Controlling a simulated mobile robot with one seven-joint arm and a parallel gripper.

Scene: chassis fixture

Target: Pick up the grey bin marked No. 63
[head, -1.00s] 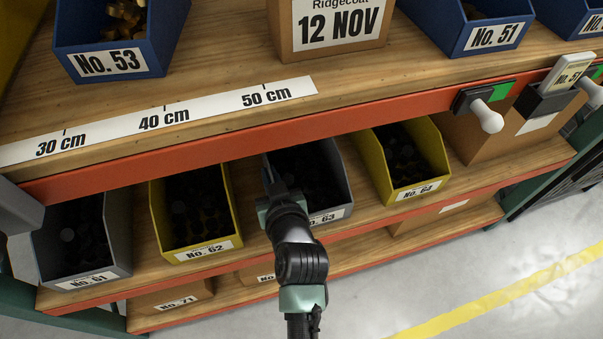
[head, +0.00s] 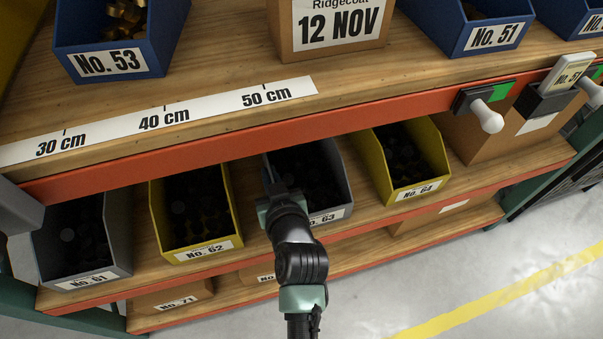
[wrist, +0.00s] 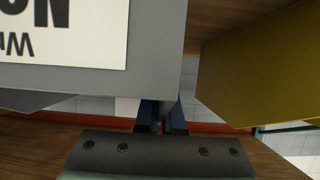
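The grey bin marked No. 63 (head: 330,216) stands on the middle shelf in the head view, with dark parts inside. Its white label is partly covered by my arm. My gripper (head: 269,180) is at the bin's left wall, near its front corner. In the wrist view the grey bin (wrist: 155,78) fills the upper left, its label upside down. There my gripper's two dark fingers (wrist: 162,116) stand close together, with the bin's wall edge running down between them. The gripper looks shut on that wall. The fingertips are partly hidden.
The yellow bin No. 62 (head: 207,247) stands close to the left and the yellow bin No. 64 (head: 417,190) to the right. The grey bin No. 61 (head: 85,275) is further left. An orange-edged upper shelf (head: 240,137) overhangs the bins. Free floor (head: 480,270) lies right front.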

